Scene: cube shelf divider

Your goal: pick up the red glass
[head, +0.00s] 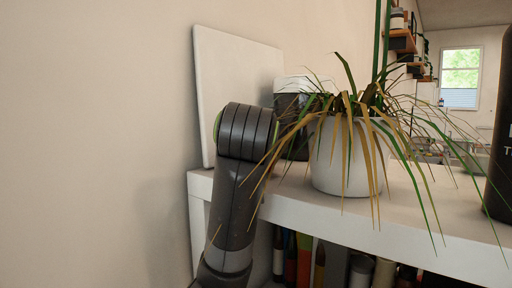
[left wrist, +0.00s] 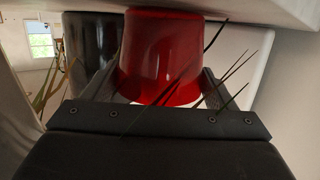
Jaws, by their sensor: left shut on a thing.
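The red glass (left wrist: 160,55) shows in the left wrist view, where the picture looks upside down. It sits between the two fingers of my left gripper (left wrist: 159,80), which is shut on it. In the head view my left arm reaches over the left end of the shelf. The glass and the fingers are hidden there, behind the arm and the plant. My right gripper is in neither view.
A white pot (head: 347,160) with long drooping leaves stands close to my left arm. A white panel (head: 235,75) leans on the wall behind. A black container (head: 503,150) stands at the right. A dark cylinder (left wrist: 90,45) is beside the glass. Several items fill the lower shelf.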

